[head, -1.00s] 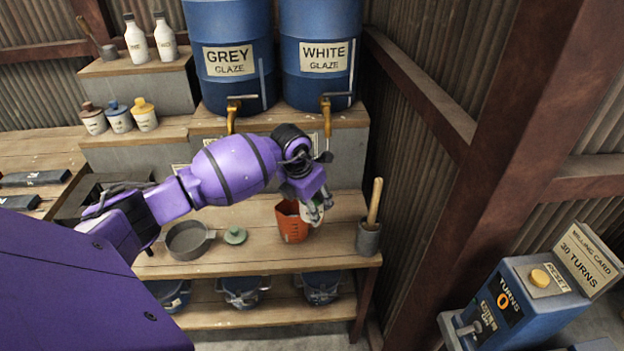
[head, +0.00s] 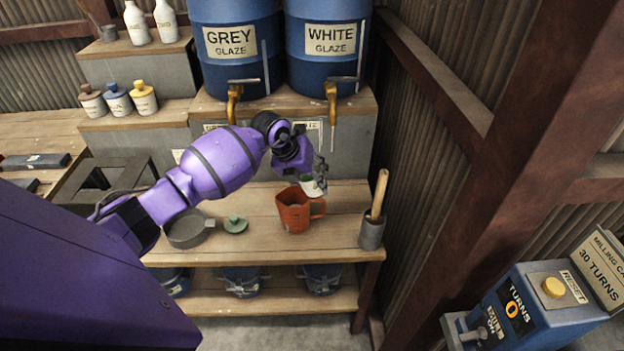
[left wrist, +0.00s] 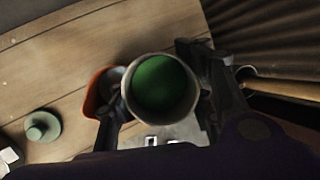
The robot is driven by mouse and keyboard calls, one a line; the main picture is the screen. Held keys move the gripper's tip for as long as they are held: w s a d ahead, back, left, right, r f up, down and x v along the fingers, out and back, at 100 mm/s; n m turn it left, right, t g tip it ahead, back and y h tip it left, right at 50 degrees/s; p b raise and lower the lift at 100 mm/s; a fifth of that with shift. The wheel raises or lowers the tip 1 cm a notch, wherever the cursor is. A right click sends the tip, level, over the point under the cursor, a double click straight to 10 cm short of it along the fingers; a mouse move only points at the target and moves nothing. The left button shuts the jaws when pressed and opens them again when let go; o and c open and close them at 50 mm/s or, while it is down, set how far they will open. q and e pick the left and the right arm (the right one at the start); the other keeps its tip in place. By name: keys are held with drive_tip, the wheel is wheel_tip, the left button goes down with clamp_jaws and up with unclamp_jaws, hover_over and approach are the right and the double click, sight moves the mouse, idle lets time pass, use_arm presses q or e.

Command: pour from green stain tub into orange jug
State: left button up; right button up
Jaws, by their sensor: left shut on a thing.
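My left gripper (head: 318,172) is shut on the green stain tub (head: 312,187), a small pale tub. In the head view the tub is just above and behind the right side of the orange jug (head: 293,212). In the left wrist view the tub (left wrist: 128,92) is seen from above, between the fingers, with green liquid inside. It looks close to upright. The orange jug (left wrist: 92,100) shows to its left there, partly hidden by the tub. The jug stands upright on the wooden bench, handle to the right. My right gripper is not in view.
A green lid (head: 235,224) and a grey pan (head: 187,232) lie left of the jug. A grey pot (head: 371,234) with a wooden-handled tool stands to the right. Glaze barrels with taps (head: 234,92) stand above and behind. The bench front (head: 265,248) is clear.

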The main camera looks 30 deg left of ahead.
use_arm(q)
drive_tip(key=shift+r, duration=0.1)
drive_tip(key=shift+d, duration=0.1)
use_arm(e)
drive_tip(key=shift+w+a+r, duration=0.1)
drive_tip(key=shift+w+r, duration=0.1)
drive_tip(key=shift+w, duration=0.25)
use_arm(q)
drive_tip(key=shift+h, duration=0.3)
drive_tip(key=shift+r+t, duration=0.1)
drive_tip(key=shift+t, duration=0.2)
drive_tip(key=shift+r, duration=0.15)
drive_tip(key=shift+h, duration=0.3)
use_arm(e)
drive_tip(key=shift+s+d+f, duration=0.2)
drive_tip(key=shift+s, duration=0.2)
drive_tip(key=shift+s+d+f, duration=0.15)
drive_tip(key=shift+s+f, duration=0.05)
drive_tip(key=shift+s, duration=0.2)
use_arm(q)
drive_tip(key=shift+t+h, duration=0.4)
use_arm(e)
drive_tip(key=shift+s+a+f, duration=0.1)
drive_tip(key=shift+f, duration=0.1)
